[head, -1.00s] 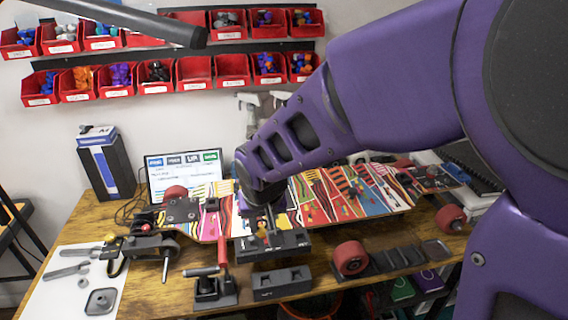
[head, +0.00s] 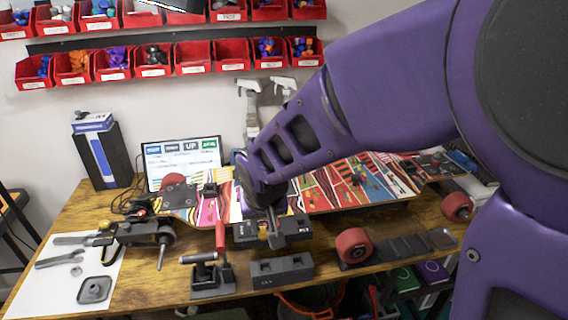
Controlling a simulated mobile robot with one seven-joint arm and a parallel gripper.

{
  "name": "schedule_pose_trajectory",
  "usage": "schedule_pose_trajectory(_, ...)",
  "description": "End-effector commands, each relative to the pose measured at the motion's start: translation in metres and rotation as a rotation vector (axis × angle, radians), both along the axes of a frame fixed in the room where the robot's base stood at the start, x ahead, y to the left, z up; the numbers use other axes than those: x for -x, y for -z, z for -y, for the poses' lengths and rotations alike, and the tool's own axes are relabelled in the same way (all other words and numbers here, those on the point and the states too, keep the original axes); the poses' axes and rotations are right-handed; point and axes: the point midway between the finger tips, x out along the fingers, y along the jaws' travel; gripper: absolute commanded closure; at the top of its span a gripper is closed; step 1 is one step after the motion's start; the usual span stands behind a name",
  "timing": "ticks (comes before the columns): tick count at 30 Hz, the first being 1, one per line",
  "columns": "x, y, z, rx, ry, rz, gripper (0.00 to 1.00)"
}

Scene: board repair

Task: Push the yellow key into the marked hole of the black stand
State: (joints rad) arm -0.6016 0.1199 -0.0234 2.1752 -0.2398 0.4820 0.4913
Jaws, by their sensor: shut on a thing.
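The black stand (head: 296,228) sits near the middle of the workbench, in front of the colourful skateboard deck. My gripper (head: 272,232) points down over the stand, with its fingers at the stand's top. It is shut on the yellow key (head: 263,234), of which only a small yellow-orange patch shows at the fingers. The marked hole cannot be made out; the fingers and key cover that part. I cannot tell how deep the key sits.
A black block with slots (head: 282,271) lies in front of the stand. A red-handled clamp (head: 220,240) stands to its left, and a red wheel (head: 354,245) to its right. The skateboard deck (head: 335,190) lies behind. A white sheet (head: 50,285) with tools is at far left.

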Motion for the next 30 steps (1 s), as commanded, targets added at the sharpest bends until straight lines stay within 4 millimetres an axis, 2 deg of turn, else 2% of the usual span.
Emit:
schedule_pose_trajectory(3, 0.000, 0.010, 0.000, 0.000, 0.000, 0.000, 1.00)
schedule_pose_trajectory(30, 0.000, 0.062, 0.000, 0.002, -0.001, -0.001, 1.00)
